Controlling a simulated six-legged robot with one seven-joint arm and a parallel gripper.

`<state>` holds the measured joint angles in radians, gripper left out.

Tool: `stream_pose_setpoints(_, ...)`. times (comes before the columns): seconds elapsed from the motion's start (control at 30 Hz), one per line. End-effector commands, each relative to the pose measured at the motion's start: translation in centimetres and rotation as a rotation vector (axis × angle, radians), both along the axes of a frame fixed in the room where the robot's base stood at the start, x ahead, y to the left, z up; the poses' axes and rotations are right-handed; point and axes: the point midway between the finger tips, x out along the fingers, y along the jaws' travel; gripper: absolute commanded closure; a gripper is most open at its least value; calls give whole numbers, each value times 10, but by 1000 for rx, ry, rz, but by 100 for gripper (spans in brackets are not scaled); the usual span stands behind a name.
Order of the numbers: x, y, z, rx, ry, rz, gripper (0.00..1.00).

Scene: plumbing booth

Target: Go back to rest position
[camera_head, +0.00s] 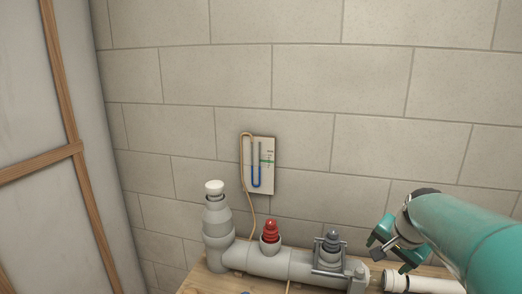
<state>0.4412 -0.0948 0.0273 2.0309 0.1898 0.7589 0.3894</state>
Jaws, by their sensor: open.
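My gripper (390,249) is at the lower right of the head camera view, at the end of my teal arm. Its jaws are open, with a gap between the two teal fingers and nothing seen held. It is to the right of the grey pipe assembly (285,264), near its right end and above a white pipe piece (425,284). Part of the white pipe is hidden behind my arm.
The pipe assembly carries a white-capped upright (215,205), a red plug (271,231) and a dark grey plug (332,241). A U-tube gauge (259,165) hangs on the block wall (380,80). A wood-framed panel (40,165) stands left. The wooden bench (205,280) shows below.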

Motion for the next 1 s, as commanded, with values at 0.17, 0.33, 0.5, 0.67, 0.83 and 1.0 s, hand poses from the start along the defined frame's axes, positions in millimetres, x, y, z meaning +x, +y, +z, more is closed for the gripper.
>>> stream_pose_setpoints(0.17,-46,67,16,-99,6,235,26)
stream_pose_setpoints(0.33,-95,115,19,-196,9,451,26)
stream_pose_setpoints(0.5,-145,150,11,-288,6,656,26)
stream_pose_setpoints(0.67,-175,166,2,-347,4,785,26)
stream_pose_setpoints(0.83,-184,169,-2,-368,6,825,26)
stream_pose_setpoints(1.0,-184,169,-2,-367,6,823,26)
